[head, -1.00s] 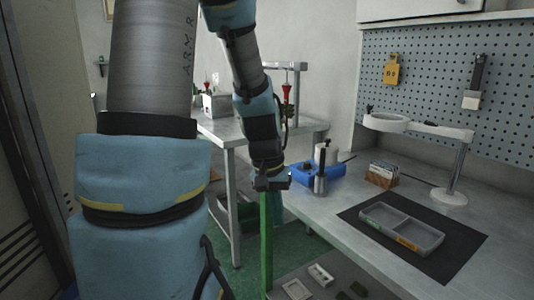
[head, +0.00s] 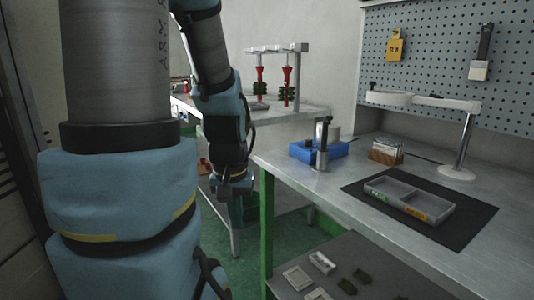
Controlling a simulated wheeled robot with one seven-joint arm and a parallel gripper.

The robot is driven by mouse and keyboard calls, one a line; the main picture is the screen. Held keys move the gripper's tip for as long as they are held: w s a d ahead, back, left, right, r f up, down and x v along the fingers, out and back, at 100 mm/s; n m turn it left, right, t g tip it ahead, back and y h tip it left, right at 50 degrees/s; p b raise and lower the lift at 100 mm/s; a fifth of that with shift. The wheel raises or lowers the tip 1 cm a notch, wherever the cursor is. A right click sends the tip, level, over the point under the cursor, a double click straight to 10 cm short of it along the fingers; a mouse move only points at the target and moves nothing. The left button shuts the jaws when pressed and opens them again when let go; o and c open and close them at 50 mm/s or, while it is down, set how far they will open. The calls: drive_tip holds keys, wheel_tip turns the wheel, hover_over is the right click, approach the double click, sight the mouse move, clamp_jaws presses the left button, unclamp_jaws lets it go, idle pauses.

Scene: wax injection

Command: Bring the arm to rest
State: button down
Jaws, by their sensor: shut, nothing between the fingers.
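My arm crosses the left half of the head view, large and close to the camera. Its far end bends down, and my gripper (head: 229,194) hangs there to the left of the workbench (head: 300,183), apart from it. The gripper is small and dark in this view. It is shut, and nothing shows held in it.
A grey two-part tray (head: 408,197) lies on a black mat (head: 468,232) on the bench. A blue bin (head: 335,150), a card box (head: 386,152) and a white lamp (head: 460,150) stand behind. A lower shelf (head: 330,272) holds small parts. Another table (head: 300,110) stands further back.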

wheel_tip(320, 180, up, 14)
drive_tip(key=p, duration=1.4)
drive_tip(key=shift+s+p, duration=0.15)
drive_tip(key=shift+p, duration=0.25)
drive_tip(key=shift+f, duration=0.1)
